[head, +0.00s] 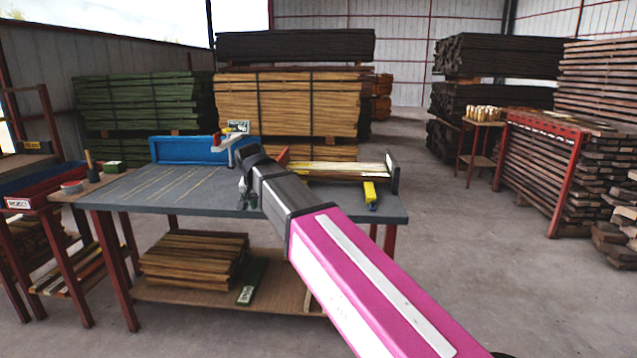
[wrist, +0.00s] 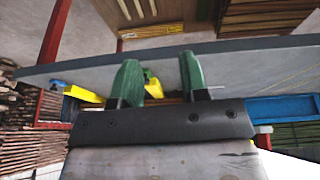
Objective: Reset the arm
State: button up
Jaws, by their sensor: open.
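My arm reaches out from the lower right over a grey-topped workbench (head: 140,198) in the head view. My gripper (head: 245,198) is at its far end, above the bench top, partly hidden by the arm. In the wrist view my gripper (wrist: 160,62) shows two green fingers spread apart, with nothing held between them. A yellow object (wrist: 152,84) shows behind the fingers, apart from them as far as I can tell. No autoclave is in view.
A blue fence (head: 185,150) stands at the bench's back. A yellow-handled tool (head: 370,192) lies at its right, near light boards (head: 340,168). Planks (head: 195,262) rest on the lower shelf. A red-framed cart (head: 38,205) stands left. The floor at right is open before stacked timber (head: 540,165).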

jog(key=s+d+f+g, duration=0.2)
jog(key=d+f, duration=1.1)
jog(key=d, duration=0.1)
jog(key=s+d+f+g, duration=0.1)
jog(key=s+d+f, duration=0.2)
jog(key=d+f, duration=1.05)
jog(key=s+d+f+g, duration=0.1)
jog(key=s+d+f, duration=0.5)
jog(key=d, duration=0.3)
jog(key=shift+s+d+f+n+y, duration=0.3)
jog(key=shift+f+n, duration=0.1)
jog(key=shift+f, duration=0.3)
